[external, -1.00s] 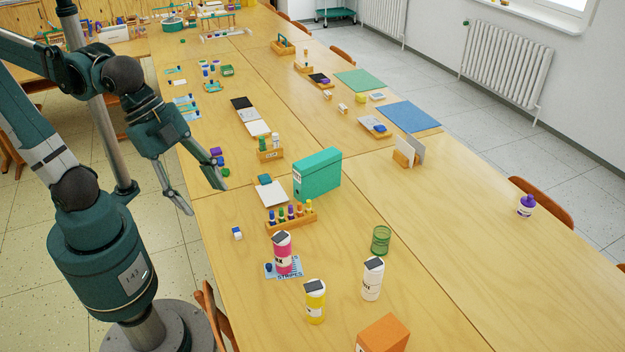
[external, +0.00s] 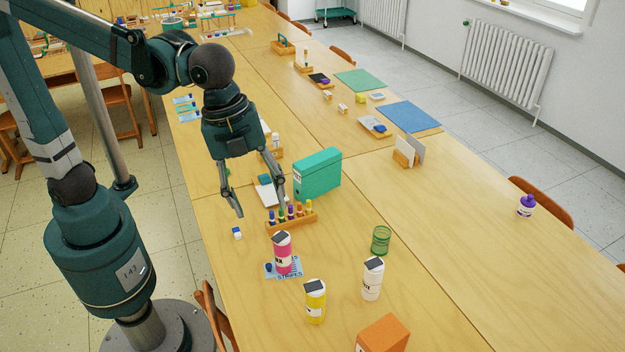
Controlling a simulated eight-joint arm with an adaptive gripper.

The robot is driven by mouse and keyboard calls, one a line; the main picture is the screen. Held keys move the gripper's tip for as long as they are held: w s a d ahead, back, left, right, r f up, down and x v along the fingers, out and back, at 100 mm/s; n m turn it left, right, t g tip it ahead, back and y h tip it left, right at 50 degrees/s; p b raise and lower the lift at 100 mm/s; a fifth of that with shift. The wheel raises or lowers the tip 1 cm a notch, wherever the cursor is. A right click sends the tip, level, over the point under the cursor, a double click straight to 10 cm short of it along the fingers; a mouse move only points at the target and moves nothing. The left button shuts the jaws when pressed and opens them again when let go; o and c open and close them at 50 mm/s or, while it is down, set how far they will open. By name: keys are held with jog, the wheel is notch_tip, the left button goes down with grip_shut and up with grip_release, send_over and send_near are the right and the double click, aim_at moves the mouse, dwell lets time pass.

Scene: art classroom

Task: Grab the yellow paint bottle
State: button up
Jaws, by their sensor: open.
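The yellow paint bottle (external: 315,305) stands upright near the front of the table, with a white label and a dark cap. My gripper (external: 260,213) is open and empty, pointing down over the table behind and to the left of the bottle. Its fingers are apart, close to the wooden marker rack, and well away from the yellow bottle.
A pink bottle (external: 282,254) stands on a blue striped card (external: 270,271) between my gripper and the yellow bottle. A white bottle (external: 372,280), green mesh cup (external: 381,240) and orange box (external: 382,334) are nearby. A marker rack (external: 301,219) and teal binder (external: 317,174) stand behind.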

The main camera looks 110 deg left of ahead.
aim_at(314, 283)
jog(key=w+a+f+m+g+p, duration=0.1)
jog(key=w+f+m, duration=0.2)
jog(key=w, duration=0.3)
jog(key=w+a+f+m+g+p, duration=0.1)
jog(key=w+f+m+g, duration=0.15)
jog(key=w, duration=0.35)
jog(key=shift+t, duration=0.45)
notch_tip(314, 283, down, 23)
jog(key=shift+w+r, duration=0.15)
jog(key=shift+f+b, duration=0.3)
jog(key=shift+f, duration=1)
jog(key=shift+w+d+f+b, duration=0.1)
jog(key=shift+f+b, duration=0.1)
jog(key=shift+f, duration=0.65)
jog(key=shift+w+a+f+b, duration=0.1)
jog(key=shift+f+b, duration=0.1)
jog(key=shift+f, duration=0.7)
jog(key=shift+w+d+f+b, duration=0.1)
jog(key=shift+f+b, duration=0.1)
jog(key=shift+f, duration=0.65)
jog(key=shift+s, duration=0.1)
